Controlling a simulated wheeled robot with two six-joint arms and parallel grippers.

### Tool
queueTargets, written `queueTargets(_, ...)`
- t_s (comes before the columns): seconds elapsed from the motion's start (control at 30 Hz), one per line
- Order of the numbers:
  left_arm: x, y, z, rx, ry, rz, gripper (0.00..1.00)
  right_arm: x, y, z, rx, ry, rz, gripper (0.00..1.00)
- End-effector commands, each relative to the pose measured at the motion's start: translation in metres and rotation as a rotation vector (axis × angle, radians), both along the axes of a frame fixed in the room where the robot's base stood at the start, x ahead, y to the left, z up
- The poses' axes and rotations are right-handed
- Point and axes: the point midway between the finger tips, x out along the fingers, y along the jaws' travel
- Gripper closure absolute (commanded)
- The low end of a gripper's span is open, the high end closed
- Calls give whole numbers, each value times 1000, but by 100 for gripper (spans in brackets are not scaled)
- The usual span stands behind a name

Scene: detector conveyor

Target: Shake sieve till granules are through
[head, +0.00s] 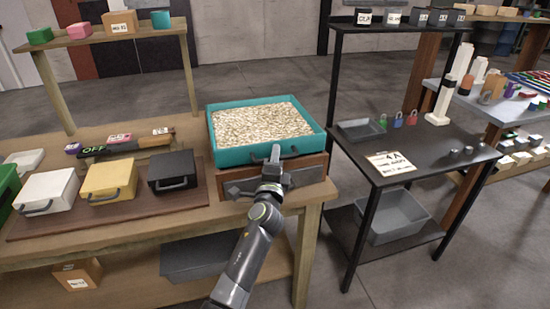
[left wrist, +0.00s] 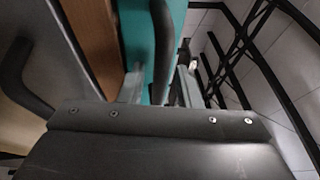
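The sieve (head: 225,150) is a teal square tray, full to near its rim with pale beige granules (head: 262,123). It sits level on a wooden box (head: 312,166) at the right end of the bench. My left gripper (head: 275,154) is at the sieve's front wall, by its dark handle (head: 291,151). In the left wrist view the handle (left wrist: 161,40) runs between the two fingers of the gripper (left wrist: 159,88), with gaps on both sides, so the gripper is open around it. The teal wall (left wrist: 140,35) shows behind. My right gripper is not in view.
The box has a grey front with a dark handle below the sieve. White (head: 45,192), yellow (head: 108,180) and black (head: 170,172) boxes stand to the left.

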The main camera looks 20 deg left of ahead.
Motion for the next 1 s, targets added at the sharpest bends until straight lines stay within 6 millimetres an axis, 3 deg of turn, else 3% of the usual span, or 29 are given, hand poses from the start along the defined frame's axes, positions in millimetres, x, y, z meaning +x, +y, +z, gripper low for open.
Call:
queueTargets(0.03,0,0,0,0,0,0,77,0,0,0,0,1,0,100)
queueTargets(0.23,0,0,0,0,0,0,100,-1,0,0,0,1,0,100)
queueTargets(0.53,2,1,-1,1,0,0,100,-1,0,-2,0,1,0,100)
queueTargets(0.8,25,17,-1,1,-1,0,100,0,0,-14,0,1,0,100)
queueTargets(1.0,24,17,0,-1,1,0,100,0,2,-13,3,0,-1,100)
